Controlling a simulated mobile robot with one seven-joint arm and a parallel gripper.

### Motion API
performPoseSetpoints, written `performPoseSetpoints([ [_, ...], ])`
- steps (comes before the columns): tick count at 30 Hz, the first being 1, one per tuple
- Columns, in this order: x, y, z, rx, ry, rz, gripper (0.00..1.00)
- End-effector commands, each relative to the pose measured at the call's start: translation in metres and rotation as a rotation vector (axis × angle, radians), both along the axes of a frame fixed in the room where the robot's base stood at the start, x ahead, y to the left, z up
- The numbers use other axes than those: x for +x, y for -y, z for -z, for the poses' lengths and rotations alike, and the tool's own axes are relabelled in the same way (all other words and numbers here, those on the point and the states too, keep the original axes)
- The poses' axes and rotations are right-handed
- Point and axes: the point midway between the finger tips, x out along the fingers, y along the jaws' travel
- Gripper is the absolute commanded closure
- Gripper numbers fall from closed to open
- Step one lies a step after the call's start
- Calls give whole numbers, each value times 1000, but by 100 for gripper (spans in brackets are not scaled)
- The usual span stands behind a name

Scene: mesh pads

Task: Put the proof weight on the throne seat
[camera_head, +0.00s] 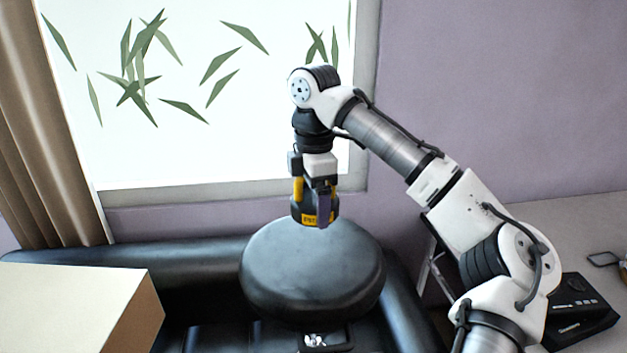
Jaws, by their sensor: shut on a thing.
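My gripper (317,200) points down and is shut on a dark piece with a yellow label (310,219), which looks to be the proof weight. The fingers hide part of it. The round, dark, padded top (312,272) looks to be the throne seat. The held weight is over the back part of this seat in the picture. I cannot tell whether there is a gap between the weight and the seat.
A pale box (70,305) stands at the left. Dark padded furniture (205,268) lies around the seat. A small dark tray with a pale item (315,340) is in front. A black device (580,310) is on the grey surface at the right. A window is behind.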

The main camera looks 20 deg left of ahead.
Motion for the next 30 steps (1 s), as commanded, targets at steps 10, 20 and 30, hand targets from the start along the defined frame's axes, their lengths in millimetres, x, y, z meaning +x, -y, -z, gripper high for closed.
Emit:
performPoseSetpoints([
  [10, 0, 0, 63, 4, 1, 0, 83],
  [20, 0, 0, 83, 2, 2, 0, 83],
  [30, 0, 0, 115, 3, 4, 0, 83],
])
